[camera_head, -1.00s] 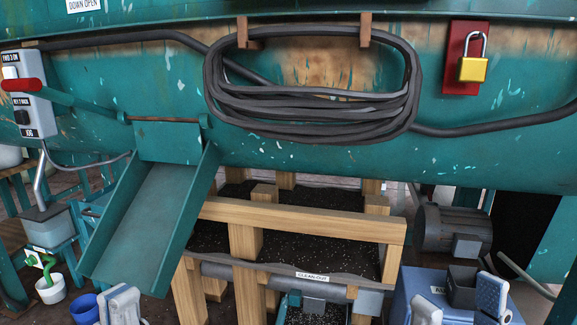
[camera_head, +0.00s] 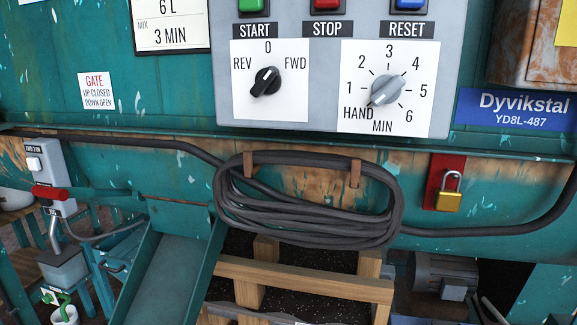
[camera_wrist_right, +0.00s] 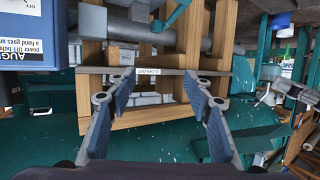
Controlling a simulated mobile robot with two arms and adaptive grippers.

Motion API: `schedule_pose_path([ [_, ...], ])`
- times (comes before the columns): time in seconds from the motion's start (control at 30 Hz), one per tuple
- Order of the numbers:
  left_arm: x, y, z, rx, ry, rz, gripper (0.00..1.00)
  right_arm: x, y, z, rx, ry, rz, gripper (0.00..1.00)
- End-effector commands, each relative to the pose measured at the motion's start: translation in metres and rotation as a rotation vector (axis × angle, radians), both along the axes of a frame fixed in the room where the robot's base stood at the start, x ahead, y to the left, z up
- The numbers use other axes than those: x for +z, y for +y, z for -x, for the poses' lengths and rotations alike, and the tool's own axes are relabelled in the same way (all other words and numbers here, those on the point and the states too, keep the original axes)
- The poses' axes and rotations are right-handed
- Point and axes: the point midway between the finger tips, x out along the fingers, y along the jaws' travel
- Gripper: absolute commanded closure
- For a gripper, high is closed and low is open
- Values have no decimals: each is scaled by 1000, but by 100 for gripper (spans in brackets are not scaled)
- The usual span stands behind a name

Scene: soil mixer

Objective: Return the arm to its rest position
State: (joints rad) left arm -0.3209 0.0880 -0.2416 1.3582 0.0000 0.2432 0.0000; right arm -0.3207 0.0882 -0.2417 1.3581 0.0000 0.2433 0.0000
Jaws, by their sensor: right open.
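My right gripper (camera_wrist_right: 160,85) shows in the right wrist view with its two blue-padded fingers spread apart. Nothing is between them. Beyond the fingers is the wooden frame (camera_wrist_right: 203,40) with a small clean-out label on a grey bar. Neither gripper shows in the head view now, and my left gripper is out of sight. The head view shows the teal soil mixer with its control panel (camera_head: 330,120), and below it a coiled black cable (camera_head: 308,228) on two brackets.
A teal chute (camera_head: 160,275) slopes down at the lower left, beside a switch box (camera_head: 48,165) with a red-handled lever. A yellow padlock (camera_head: 448,200) hangs on a red plate at the right. A motor (camera_head: 447,273) sits low at the right.

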Motion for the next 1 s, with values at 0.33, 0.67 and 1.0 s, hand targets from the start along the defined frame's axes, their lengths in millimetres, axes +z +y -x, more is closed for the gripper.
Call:
schedule_pose_path([
  [0.33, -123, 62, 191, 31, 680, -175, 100, -123, -62, 191, -31, 681, 176, 53],
  [0.67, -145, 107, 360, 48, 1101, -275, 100, -145, -107, 360, -49, 1101, 274, 53],
  [1.0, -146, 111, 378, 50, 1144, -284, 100, -147, -111, 378, -50, 1144, 284, 53],
])
